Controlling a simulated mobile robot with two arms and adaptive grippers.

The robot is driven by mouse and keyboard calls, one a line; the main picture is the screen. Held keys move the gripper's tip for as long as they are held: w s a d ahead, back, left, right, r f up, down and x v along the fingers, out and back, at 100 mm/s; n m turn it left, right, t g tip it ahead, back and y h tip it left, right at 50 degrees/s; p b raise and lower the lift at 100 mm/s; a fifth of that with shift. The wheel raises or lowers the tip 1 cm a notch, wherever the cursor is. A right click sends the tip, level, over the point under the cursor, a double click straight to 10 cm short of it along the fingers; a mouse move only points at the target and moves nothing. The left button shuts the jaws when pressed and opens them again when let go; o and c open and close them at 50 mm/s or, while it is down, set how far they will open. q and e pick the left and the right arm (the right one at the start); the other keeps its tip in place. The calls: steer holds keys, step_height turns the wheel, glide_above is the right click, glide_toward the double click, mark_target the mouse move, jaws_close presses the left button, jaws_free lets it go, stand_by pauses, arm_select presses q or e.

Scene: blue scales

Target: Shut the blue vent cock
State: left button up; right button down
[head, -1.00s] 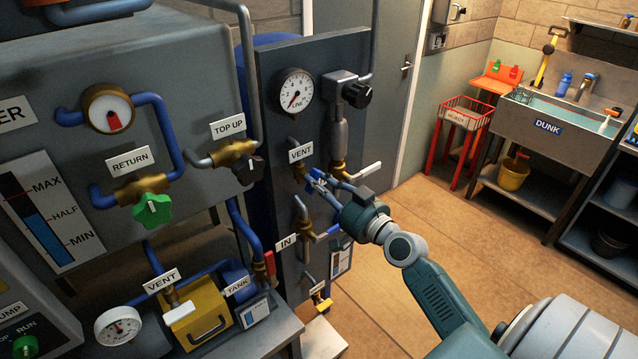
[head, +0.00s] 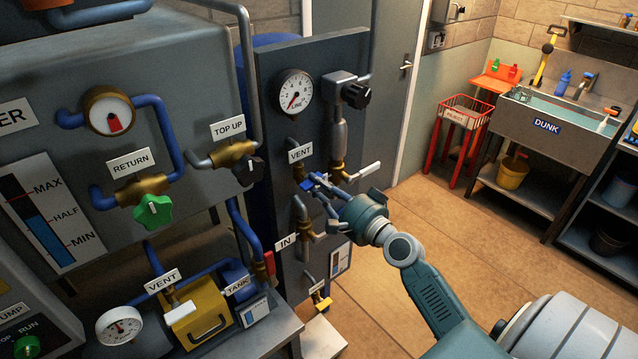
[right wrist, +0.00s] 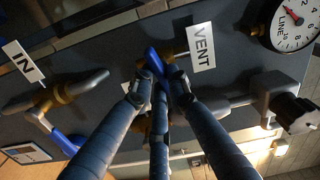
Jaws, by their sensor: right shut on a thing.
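The blue vent cock's lever (head: 307,184) is on the dark panel below the upper VENT label (head: 300,153). It also shows in the right wrist view (right wrist: 153,57), slanting between my fingertips. My right gripper (head: 320,186) is shut on this lever, its fingers reaching in from the right. In the right wrist view the fingers (right wrist: 160,78) close around the lever, hiding part of it. The brass body behind it is mostly covered. My left gripper is not in view.
A white-handled brass valve (head: 362,172) sits close to the right of the fingers. The IN valve (head: 304,222) is just below them. A LINE gauge (head: 295,90) is above. Another VENT valve with a white handle (head: 180,309) is at lower left. The floor at right is open.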

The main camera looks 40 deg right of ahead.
steer(key=shift+m, duration=1.2)
steer(key=shift+f, duration=0.1)
steer(key=c, duration=1.7)
jaws_free()
steer(key=shift+s, duration=0.1)
steer(key=s, duration=0.8)
steer(key=s+d, duration=0.1)
steer(key=s, duration=0.2)
steer(key=shift+s, duration=0.4)
